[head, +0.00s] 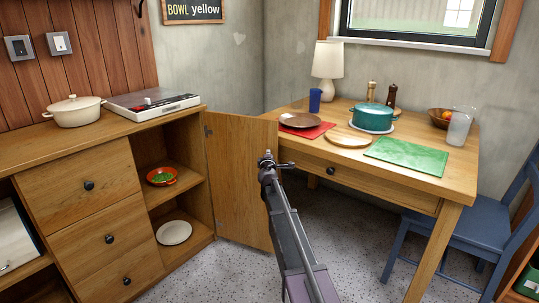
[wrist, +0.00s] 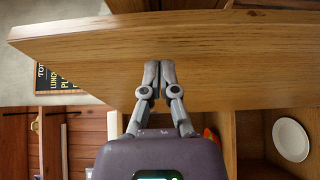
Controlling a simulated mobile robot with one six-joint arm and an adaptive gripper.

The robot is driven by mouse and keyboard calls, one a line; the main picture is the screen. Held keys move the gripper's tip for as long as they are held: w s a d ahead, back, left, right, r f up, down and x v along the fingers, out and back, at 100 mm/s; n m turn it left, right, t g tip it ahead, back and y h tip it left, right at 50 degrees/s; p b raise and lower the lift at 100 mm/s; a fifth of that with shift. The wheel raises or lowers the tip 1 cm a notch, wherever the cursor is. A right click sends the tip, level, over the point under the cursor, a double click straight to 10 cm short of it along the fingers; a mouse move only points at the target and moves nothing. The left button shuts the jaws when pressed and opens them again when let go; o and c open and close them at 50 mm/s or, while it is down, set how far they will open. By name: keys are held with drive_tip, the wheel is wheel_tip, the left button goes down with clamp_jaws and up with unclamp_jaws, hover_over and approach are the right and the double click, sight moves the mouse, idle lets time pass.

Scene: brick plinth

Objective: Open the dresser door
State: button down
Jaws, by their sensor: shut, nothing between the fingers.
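The dresser (head: 70,190) stands on the left. Its wooden door (head: 235,185) is swung wide open, hinged at the right side of the open compartment, whose shelf shows. My gripper (head: 272,160) is at the free edge of the door, near its upper part, on the compartment side. In the wrist view the door (wrist: 230,60) spans the upper part, and my gripper (wrist: 158,70) has its fingers together, empty, against or just short of the panel. I cannot tell whether they touch it. The door's outer face and any knob there are hidden.
An orange bowl (head: 161,176) and a white plate (head: 174,232) are inside the dresser. A white pot (head: 75,111) and a cooker (head: 152,103) stand on top. A table (head: 455,180) with dishes and a blue chair (head: 480,225) are on the right.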

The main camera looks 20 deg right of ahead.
drive_tip(key=d+v, duration=0.2)
drive_tip(key=v, duration=1)
drive_tip(key=shift+s+d, duration=0.2)
drive_tip(key=shift+s, duration=0.4)
